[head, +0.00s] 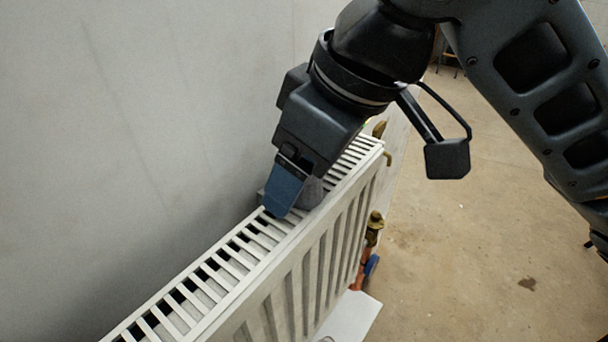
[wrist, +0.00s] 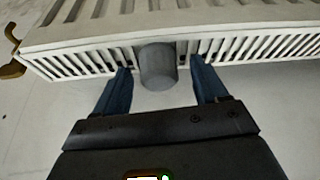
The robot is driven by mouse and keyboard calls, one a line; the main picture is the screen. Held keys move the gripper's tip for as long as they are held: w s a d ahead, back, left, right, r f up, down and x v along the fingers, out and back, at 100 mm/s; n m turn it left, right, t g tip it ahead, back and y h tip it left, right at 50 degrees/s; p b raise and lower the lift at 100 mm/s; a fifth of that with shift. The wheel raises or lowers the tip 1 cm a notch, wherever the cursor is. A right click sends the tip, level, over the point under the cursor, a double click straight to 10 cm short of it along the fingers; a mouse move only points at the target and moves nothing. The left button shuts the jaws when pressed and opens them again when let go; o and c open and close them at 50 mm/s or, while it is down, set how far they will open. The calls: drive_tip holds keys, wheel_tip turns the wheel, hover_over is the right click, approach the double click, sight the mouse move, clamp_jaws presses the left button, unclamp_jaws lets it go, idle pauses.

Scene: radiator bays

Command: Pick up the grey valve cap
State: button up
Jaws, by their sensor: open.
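The grey valve cap (wrist: 158,66) is a short grey cylinder at the top grille of the white radiator (head: 330,240). In the head view the cap (head: 312,193) is partly hidden behind a blue finger of my gripper (head: 282,192). In the wrist view my gripper (wrist: 160,70) is open, with one blue finger on each side of the cap. A gap shows between the cap and each finger. Only one finger shows clearly in the head view.
A plain grey wall (head: 130,130) runs close behind the radiator. A brass valve (head: 375,220) with a blue handle (head: 371,266) below it sits at the radiator's right end. A white panel (head: 352,315) lies low beside it. The brown floor at right is mostly clear.

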drive_tip(key=c, duration=1.2)
drive_tip(key=shift+r, duration=0.1)
